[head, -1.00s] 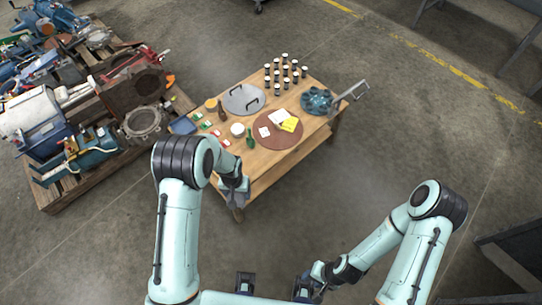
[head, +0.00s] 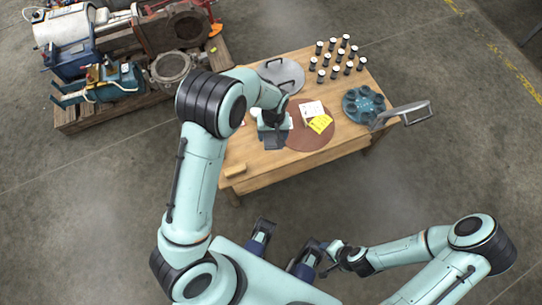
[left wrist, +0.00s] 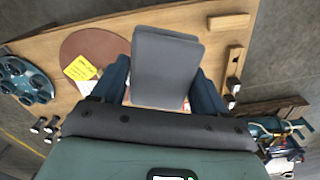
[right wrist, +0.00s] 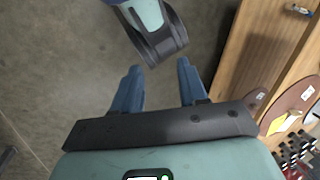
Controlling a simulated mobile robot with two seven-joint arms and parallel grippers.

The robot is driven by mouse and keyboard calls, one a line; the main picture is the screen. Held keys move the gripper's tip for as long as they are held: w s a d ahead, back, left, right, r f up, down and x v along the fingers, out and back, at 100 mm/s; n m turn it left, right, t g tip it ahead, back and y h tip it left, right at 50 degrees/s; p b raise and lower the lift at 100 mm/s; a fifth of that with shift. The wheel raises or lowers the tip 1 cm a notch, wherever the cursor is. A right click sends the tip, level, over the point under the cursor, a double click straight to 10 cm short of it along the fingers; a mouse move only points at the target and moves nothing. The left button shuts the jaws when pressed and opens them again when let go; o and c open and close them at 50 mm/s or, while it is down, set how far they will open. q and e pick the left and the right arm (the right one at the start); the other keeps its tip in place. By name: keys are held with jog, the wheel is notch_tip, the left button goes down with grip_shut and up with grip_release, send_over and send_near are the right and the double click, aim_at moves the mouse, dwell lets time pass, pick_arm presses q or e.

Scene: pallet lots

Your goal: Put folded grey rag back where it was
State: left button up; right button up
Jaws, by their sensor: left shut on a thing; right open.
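The folded grey rag (left wrist: 168,68) is between the blue fingers of my left gripper (left wrist: 160,88), which is shut on it. In the head view the rag (head: 275,141) shows as a dark grey patch below my left gripper (head: 273,127), over the left part of the wooden table (head: 258,165), beside the red-brown round mat (head: 300,143). I cannot tell whether the rag touches the table. My right gripper (right wrist: 160,68) is open and empty, over the floor in front of the table.
A white card (head: 311,109) and a yellow note (head: 320,123) lie on the mat. A grey round plate (head: 291,72), several dark jars (head: 335,72) and a blue-green round holder (head: 361,104) stand behind and right. A wooden block (head: 235,171) sits at the front left corner.

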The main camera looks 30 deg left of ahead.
pick_arm(q)
jog(key=n+b, duration=0.1)
jog(key=a+f+n+b, duration=0.1)
jog(key=b, duration=0.1)
jog(key=a+n+b, duration=0.1)
jog(key=shift+w+f+n+b, duration=0.2)
jog(key=shift+w+n+b, duration=0.1)
jog(key=shift+n, duration=0.1)
jog(key=shift+a+f, duration=0.1)
jog(key=shift+f, duration=0.2)
jog(key=b, duration=0.4)
send_over(269, 158)
notch_tip(269, 158, down, 14)
jog(key=shift+r, duration=0.1)
pick_arm(e)
jog(key=w+d+f+t+h, duration=0.1)
jog(key=w+d+f+t, duration=0.25)
jog(key=w+f, duration=0.65)
pick_arm(q)
jog(key=shift+f+b, duration=0.35)
jog(key=shift+f, duration=0.2)
jog(key=shift+f+b, duration=0.6)
jog(key=shift+f, duration=1.5)
pick_arm(e)
jog(key=s+d+f+g, duration=0.1)
jog(key=s+f+g, duration=0.1)
jog(key=s+f, duration=0.2)
jog(key=shift+s+m, duration=0.3)
jog(key=shift+m, duration=0.1)
jog(key=shift+d+f, duration=0.1)
